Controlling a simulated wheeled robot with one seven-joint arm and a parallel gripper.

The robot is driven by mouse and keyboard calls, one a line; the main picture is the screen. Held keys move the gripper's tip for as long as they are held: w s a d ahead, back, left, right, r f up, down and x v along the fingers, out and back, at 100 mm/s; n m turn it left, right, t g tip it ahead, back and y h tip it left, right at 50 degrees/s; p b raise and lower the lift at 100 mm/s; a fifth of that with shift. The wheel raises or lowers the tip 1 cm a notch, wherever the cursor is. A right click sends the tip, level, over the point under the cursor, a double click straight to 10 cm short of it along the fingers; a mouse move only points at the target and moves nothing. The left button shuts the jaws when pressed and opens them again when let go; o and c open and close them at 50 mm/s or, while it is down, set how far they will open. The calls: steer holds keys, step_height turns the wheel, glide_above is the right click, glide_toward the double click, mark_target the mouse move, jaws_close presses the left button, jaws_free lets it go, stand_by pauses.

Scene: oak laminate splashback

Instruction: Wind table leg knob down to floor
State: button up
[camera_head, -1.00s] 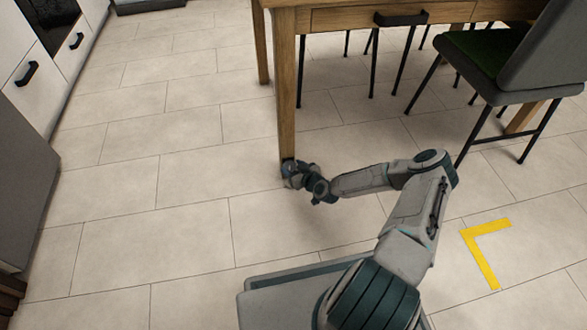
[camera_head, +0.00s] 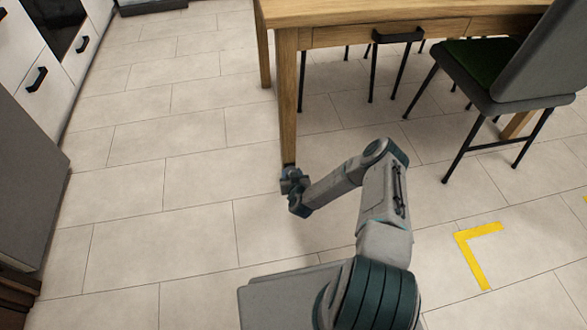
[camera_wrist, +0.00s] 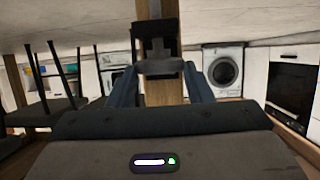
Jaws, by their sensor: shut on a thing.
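The wooden table (camera_head: 350,14) has a square front-left leg (camera_head: 288,105) standing over the tiled floor. My gripper (camera_head: 291,180) is at the foot of this leg, low by the floor, and hides the leg's lower end in the head view. In the wrist view, which looks upside down, my two fingers (camera_wrist: 160,70) are on either side of a dark knob (camera_wrist: 159,66) and shut on it. The wooden leg (camera_wrist: 164,93) shows beyond the knob. Any gap between knob and floor cannot be made out.
A chair (camera_head: 486,55) with a green seat and thin black legs stands right of the leg. White cabinets (camera_head: 30,60) line the left side. A yellow corner mark (camera_head: 470,252) lies on the floor at right. The floor left of the leg is clear.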

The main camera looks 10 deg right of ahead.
steer(key=m+h, duration=0.1)
steer(key=h, duration=0.1)
steer(key=a+m+h+p, duration=0.1)
steer(key=m+h, duration=0.1)
steer(key=shift+w+r+g, duration=0.15)
steer(key=shift+g, duration=0.15)
steer(key=shift+w+m+g+h, duration=0.1)
steer(key=shift+m+g+h, duration=0.5)
steer(key=shift+m+h, duration=0.75)
steer(key=shift+m, duration=0.25)
steer(key=o, duration=1)
steer(key=shift+a+p, duration=0.1)
steer(key=shift+p, duration=0.2)
steer(key=p+v, duration=0.5)
steer(key=v, duration=0.8)
steer(key=shift+s+a+r, duration=0.15)
steer(key=shift+s+a, duration=0.1)
